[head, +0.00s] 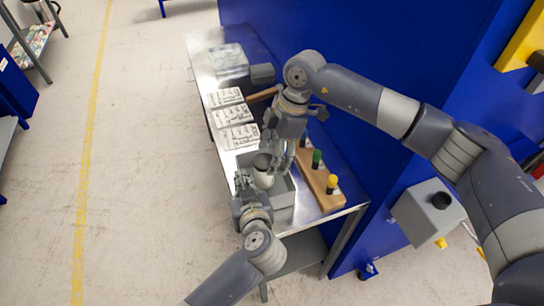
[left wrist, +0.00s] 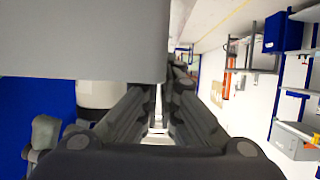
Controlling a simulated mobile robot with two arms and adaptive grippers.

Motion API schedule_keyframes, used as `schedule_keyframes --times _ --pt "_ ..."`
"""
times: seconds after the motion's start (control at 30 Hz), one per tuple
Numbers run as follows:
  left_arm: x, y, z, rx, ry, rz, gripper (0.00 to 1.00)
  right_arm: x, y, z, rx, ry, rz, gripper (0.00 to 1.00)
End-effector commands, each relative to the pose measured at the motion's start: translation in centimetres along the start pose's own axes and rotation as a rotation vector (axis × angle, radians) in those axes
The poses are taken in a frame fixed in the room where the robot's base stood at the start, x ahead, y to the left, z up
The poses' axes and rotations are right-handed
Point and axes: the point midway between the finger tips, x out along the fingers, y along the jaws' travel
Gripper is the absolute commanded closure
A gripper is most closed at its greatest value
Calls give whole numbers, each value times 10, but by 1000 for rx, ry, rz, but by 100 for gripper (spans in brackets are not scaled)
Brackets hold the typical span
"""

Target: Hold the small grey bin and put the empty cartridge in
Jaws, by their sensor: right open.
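The small grey bin (head: 281,207) stands at the near end of the metal table. My left gripper (head: 243,184) is at its left wall; in the left wrist view its fingers (left wrist: 163,88) straddle the wall of the bin (left wrist: 80,38), one finger partly hidden behind it. The white cartridge (head: 263,178) with a dark top is upright at the bin's back left, its lower part hidden; in the left wrist view the cartridge (left wrist: 100,94) sticks out past the rim. My right gripper (head: 291,150) is open, just behind and right of the cartridge, seemingly apart from it.
A wooden block (head: 316,183) with capped bottles stands right of the bin. A clear box (head: 229,60) and a small dark box (head: 262,74) are at the far end. A blue panel (head: 345,150) bounds the right side.

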Motion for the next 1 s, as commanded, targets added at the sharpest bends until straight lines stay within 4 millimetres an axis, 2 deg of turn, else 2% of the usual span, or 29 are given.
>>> schedule_keyframes --times 0.2,0.33,0.73,0.87,1.0 --pt "0 0 -1 -1 2 0 100 0 0 0 0 0 0 36" --pt "0 0 -1 0 2 0 72 0 0 0 -1 0 0 36" --pt "-4 0 0 0 0 1 72 0 0 0 -1 0 0 36" --pt "-22 1 1 -1 -2 2 72 0 0 0 -1 0 0 36" --pt "-52 1 1 -2 -3 3 72 0 0 0 -1 0 0 36"
